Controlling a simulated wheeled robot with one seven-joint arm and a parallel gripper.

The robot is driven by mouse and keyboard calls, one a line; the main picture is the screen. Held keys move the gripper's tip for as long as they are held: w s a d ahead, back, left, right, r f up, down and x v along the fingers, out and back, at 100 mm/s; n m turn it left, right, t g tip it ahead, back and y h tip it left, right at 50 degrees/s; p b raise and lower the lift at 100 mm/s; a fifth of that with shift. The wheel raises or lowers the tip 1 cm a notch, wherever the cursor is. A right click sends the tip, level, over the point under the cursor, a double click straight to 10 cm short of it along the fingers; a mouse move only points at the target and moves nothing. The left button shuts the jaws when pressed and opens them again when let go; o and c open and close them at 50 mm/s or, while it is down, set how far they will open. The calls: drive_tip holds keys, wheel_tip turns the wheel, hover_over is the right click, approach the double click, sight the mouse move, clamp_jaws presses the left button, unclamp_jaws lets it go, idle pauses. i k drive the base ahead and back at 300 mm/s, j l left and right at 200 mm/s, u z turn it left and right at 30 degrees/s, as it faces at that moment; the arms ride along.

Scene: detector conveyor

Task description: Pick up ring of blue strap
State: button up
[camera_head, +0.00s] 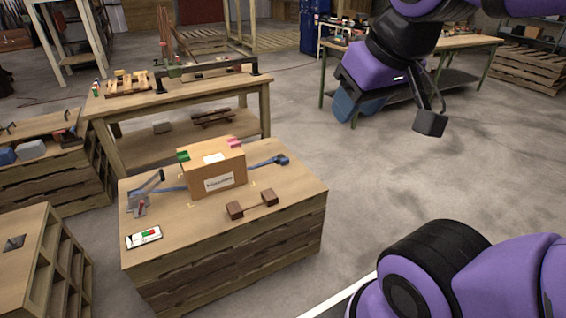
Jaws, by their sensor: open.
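A blue strap (262,163) lies on the wooden crate-like table (280,230) and shows on both sides of a cardboard box (216,171). Its right end is a small dark blue bundle (281,160), which may be the ring; it is too small to tell its shape. To the left, the strap runs toward a grey metal tool (146,192). The part of the strap at the box is hidden. My gripper (389,114) is open and appears empty, up and to the right of the table, apart from the strap.
Two brown blocks (235,210) and a white card (144,237) lie near the table's front. The box carries green and pink pieces on top. A workbench (190,88) stands behind and another table (455,43) behind my gripper. Floor to the right is clear.

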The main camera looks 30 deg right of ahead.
sight(283, 161)
drive_tip(key=i+l, duration=1.9)
drive_tip(key=l, duration=0.1)
